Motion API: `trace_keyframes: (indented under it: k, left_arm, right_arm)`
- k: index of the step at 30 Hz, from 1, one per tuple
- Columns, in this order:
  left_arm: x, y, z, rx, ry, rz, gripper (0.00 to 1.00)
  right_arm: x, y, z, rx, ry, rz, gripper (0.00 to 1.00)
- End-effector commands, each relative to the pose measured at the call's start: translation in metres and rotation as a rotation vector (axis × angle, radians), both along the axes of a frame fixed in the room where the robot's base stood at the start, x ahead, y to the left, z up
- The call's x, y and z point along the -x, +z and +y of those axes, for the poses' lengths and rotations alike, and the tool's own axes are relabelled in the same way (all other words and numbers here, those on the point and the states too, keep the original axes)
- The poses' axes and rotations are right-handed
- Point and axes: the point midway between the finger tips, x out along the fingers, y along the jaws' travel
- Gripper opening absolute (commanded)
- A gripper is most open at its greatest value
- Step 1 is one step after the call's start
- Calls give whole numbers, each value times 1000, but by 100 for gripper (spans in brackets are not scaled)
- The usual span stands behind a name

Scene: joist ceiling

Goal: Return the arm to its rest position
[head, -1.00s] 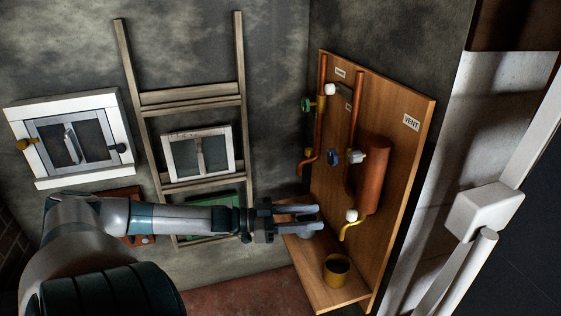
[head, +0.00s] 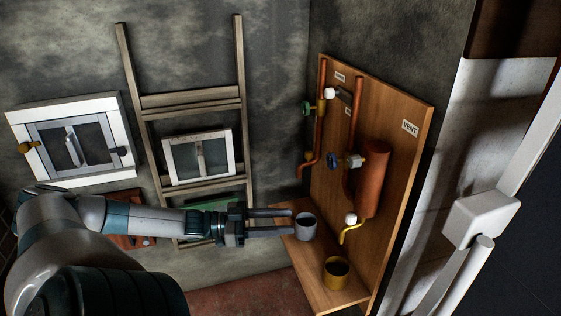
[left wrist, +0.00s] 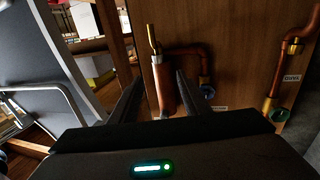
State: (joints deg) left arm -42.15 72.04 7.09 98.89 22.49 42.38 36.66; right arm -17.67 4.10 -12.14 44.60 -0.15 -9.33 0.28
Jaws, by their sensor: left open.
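My left gripper (head: 290,221) is open and empty, with its two fingers pointing right. Its fingertips are just left of a grey cup (head: 306,227) that stands on the wooden shelf (head: 312,291). I cannot tell whether the fingertips clear the cup in depth. My left arm reaches in from the lower left. In the left wrist view the two dark open fingers (left wrist: 159,78) point at the wooden panel, with nothing held between them. My right gripper is not in view.
A wooden panel (head: 399,165) carries copper pipes, valves and a copper cylinder (head: 371,178). A wooden ladder (head: 191,102) and a white-framed hatch (head: 20,120) are at the back wall. A white rail (head: 482,216) is at right.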

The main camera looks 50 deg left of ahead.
Motion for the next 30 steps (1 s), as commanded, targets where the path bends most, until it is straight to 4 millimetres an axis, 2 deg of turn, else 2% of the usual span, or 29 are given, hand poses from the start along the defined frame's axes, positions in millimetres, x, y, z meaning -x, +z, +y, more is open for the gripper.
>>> trace_keyframes:
  k: [17, 21, 26, 29, 30]
  left_arm:
    - [0, 0, 0, 0, 0, 0, 42]
    - [1, -5, 4, -5, 14, 3, 42]
    - [5, -33, 24, -35, 88, 21, 42]
    - [13, -68, 45, -72, 172, 49, 42]
    - [17, -85, 54, -89, 210, 64, 42]
  right_arm:
    - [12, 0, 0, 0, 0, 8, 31]
    - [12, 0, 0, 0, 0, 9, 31]
    - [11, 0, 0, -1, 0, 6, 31]
    - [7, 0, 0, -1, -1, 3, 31]
    - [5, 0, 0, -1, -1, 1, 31]
